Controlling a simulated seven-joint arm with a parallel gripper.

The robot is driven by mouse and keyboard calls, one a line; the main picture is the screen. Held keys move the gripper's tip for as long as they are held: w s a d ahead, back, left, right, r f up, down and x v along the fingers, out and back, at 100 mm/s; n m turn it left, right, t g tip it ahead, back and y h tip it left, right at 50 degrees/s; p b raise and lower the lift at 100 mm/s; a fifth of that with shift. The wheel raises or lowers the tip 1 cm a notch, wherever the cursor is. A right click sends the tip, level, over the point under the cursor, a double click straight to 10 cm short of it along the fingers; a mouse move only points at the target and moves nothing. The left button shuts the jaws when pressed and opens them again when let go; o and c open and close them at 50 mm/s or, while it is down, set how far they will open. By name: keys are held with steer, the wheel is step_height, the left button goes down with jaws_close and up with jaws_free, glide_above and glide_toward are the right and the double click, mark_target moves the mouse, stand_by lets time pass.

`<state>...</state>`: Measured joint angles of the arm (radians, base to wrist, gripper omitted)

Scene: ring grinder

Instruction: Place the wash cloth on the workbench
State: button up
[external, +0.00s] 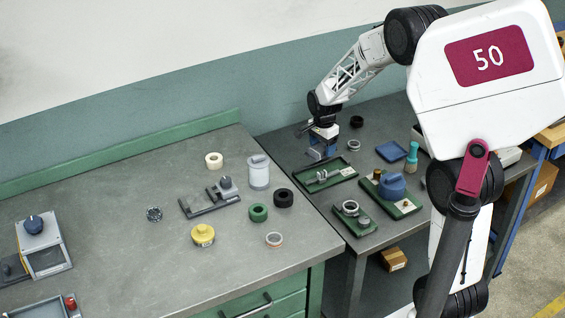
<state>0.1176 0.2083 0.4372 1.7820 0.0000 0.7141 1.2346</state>
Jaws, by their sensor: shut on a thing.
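My gripper (316,150) is low over the far left part of the right-hand dark bench, just behind a green tray. It is shut on a small grey-blue piece, too small in this view to make out well; I cannot tell for sure that it is the wash cloth. I also cannot tell whether the piece touches the bench top. A flat blue square (391,151) lies on the same bench to the right; I cannot tell whether it is cloth or a shallow tray. The workbench (120,245) with the grey top and green drawers fills the left and middle.
On the right-hand bench are green trays (322,187) with parts, a blue round-topped piece (392,186) and a teal bottle (412,157). The workbench holds a white canister (258,172), a yellow pot (203,235), a grey fixture (212,203) and several rings. Its middle left is mostly clear.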

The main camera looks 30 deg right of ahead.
mark_target(120, 286)
steer(key=a+r+n, duration=0.2)
steer(key=a+r, duration=0.3)
steer(key=a, duration=0.4)
steer(key=w+a+r+n, duration=0.15)
steer(key=a+r, duration=0.35)
steer(key=a, duration=0.5)
steer(key=a+r+n, duration=0.3)
steer(key=a+r, duration=0.2)
steer(key=a, duration=0.4)
steer(key=s+a+f+n, duration=0.1)
steer(key=s+a+n, duration=0.1)
steer(key=s+a, duration=0.6)
steer(key=s+a+f+n, duration=0.2)
steer(key=s+a, duration=0.7)
steer(key=a, duration=0.5)
steer(key=s+a+f+n, duration=0.2)
steer(key=s+a, duration=0.7)
steer(key=a, duration=0.2)
steer(key=shift+s+n, duration=0.15)
steer(key=shift+n, duration=0.1)
steer(key=s+a, duration=0.2)
steer(key=s, duration=0.2)
steer(key=s+a+f+n, duration=0.1)
steer(key=s+a, duration=0.1)
steer(key=s, duration=0.2)
steer(key=s+a+n, duration=0.1)
steer(key=s+a, duration=0.1)
steer(key=s, duration=0.2)
steer(key=shift+a+f, duration=0.35)
steer(key=shift+a, duration=0.05)
